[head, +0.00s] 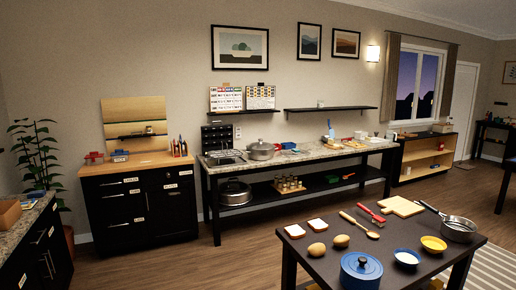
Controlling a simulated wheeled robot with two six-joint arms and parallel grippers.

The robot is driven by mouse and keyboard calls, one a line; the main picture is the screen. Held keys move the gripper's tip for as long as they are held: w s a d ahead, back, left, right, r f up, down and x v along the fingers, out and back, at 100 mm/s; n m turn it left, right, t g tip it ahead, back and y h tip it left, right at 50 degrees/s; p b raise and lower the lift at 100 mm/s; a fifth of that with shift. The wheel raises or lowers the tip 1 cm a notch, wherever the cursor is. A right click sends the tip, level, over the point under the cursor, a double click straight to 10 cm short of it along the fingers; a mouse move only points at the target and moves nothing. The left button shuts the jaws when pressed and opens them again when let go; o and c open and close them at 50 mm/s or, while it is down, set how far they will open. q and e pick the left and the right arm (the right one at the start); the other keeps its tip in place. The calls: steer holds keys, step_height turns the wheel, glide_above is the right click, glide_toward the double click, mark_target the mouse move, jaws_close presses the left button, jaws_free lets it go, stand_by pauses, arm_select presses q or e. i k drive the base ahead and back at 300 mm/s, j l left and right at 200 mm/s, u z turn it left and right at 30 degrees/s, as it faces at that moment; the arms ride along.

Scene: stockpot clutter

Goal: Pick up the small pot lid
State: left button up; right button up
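Several lidded pots are in the head view, and I cannot tell which lid is the small pot lid. A blue pot (358,280) with a blue lid (361,265) stands at the front edge of the dark table, its lid on top. A silver pot (262,153) with a lid (262,145) stands on the long stone counter by the wall. A larger metal pot (235,198) sits on the shelf below that counter. Neither of my grippers is in view.
The dark table (318,232) also holds bread slices (294,231), potatoes (317,250), a wooden spoon (360,224), a cutting board (402,206), bowls (433,244) and a saucepan (458,229). Open wooden floor (180,255) lies between the table, the stone counter (320,154) and the black cabinet (138,200).

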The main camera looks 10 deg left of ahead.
mark_target(260, 145)
steer(key=i+j+u, duration=0.5)
steer(key=i, duration=0.2)
steer(key=i+j+u, duration=0.3)
steer(key=i, duration=0.55)
steer(key=i+j+u, duration=0.1)
steer(key=i+u, duration=0.15)
steer(key=i, duration=0.65)
steer(key=i+z, duration=0.25)
steer(key=i, duration=0.35)
steer(key=i+z, duration=0.3)
steer(key=i, duration=0.3)
steer(key=i+j+z, duration=0.25)
steer(key=i, duration=0.3)
steer(key=i+l+z, duration=0.35)
steer(key=i, duration=0.25)
steer(key=i+z, duration=0.4)
steer(key=i, duration=0.2)
steer(key=i+l, duration=0.9)
steer(key=l, duration=0.25)
